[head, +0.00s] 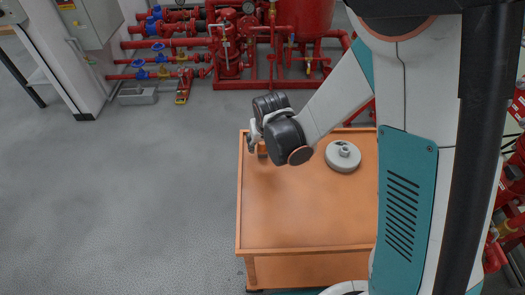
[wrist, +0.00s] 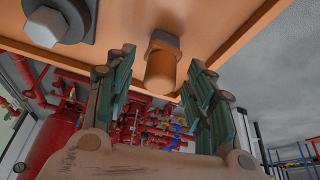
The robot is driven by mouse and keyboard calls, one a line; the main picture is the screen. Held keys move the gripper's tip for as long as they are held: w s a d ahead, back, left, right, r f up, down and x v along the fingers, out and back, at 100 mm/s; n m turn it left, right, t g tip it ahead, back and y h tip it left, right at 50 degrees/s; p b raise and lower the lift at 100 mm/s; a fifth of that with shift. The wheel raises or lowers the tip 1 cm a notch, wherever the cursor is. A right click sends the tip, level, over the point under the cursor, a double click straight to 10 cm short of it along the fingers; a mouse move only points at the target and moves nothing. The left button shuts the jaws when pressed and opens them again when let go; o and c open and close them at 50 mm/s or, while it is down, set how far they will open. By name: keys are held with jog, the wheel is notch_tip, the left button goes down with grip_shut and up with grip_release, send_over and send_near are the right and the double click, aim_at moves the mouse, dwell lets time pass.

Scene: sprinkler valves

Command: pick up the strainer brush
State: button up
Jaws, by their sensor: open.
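A short brown cylinder with an orange-brown collar (wrist: 161,66), which may be the strainer brush, is on the orange tabletop in the wrist view. In the head view a small orange-brown bit of it (head: 262,149) shows beside my gripper (head: 252,142), near the table's far left corner; the rest is hidden by my wrist. In the wrist view my gripper (wrist: 160,72) is open, with one finger on each side of the cylinder and visible gaps between. I cannot tell how far the fingertips are from the tabletop.
The orange table (head: 290,220) has a raised rim and is mostly bare in front. A grey round disc with a hub (head: 343,157) lies to the right of my gripper; it also shows in the wrist view (wrist: 62,25). Red pipes and valves (head: 225,45) stand behind.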

jog(key=c, duration=1.1)
jog(key=shift+c, duration=0.2)
jog(key=shift+r, duration=0.2)
